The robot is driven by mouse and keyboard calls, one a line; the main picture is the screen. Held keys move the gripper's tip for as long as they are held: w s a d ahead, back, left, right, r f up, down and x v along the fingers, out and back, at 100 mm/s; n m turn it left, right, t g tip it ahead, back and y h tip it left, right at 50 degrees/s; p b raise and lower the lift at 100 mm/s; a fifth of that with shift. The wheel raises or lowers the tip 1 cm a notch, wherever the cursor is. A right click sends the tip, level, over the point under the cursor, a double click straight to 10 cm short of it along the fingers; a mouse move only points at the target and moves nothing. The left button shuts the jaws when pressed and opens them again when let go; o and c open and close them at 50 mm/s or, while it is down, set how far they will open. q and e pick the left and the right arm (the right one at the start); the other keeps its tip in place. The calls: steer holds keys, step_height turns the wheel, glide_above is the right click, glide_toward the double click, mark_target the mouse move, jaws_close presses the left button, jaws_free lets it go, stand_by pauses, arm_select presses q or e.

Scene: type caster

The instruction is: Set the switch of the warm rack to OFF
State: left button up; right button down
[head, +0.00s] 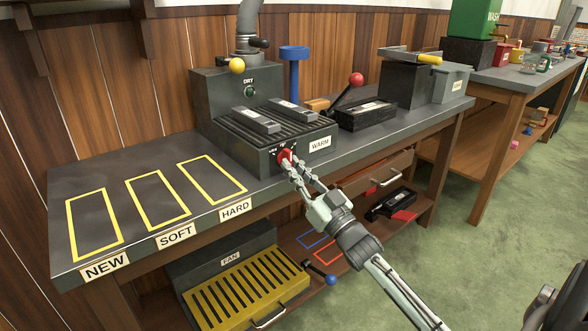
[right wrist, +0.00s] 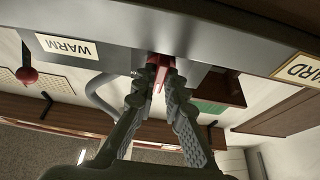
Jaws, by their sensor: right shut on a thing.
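The warm rack (head: 262,148) is a dark grey box with a slotted top, standing on the bench and labelled WARM. Its red switch (head: 285,154) is on the front face, with small white position marks above it that are too small to read surely. My right gripper (head: 289,166) reaches up to the front face and is shut on the red switch. In the right wrist view the red switch (right wrist: 158,68) sits between the two fingertips (right wrist: 160,82). The fingers hide part of the switch, so I cannot tell its setting. My left gripper is not in view.
A black press with a red-knobbed lever (head: 356,80) stands to the right. A drawer handle (head: 386,178) juts out below the bench. Yellow outlined spots (head: 95,224) at left are empty.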

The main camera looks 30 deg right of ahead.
stand_by(0.4)
steer(key=c, duration=1.6)
jaws_free()
steer(key=v, duration=1.2)
steer(key=a+f+m+g+h, duration=0.1)
steer(key=a+f+g+h, duration=0.2)
steer(key=f+g, duration=1.1)
steer(key=s+a+f+g, duration=0.2)
steer(key=s+f, duration=0.3)
steer(key=f, duration=0.1)
steer(key=s+a+f+n+g, duration=0.1)
steer(key=s+a+f, duration=0.2)
steer(key=s+f, duration=0.3)
steer(key=s+a+f+n+g, duration=0.1)
steer(key=s+a+f+g, duration=0.1)
steer(key=s+f, duration=0.4)
steer(key=shift+s+a+f+g, duration=0.15)
steer(key=shift+a+f+g, duration=0.15)
steer(key=shift+a+f, duration=0.35)
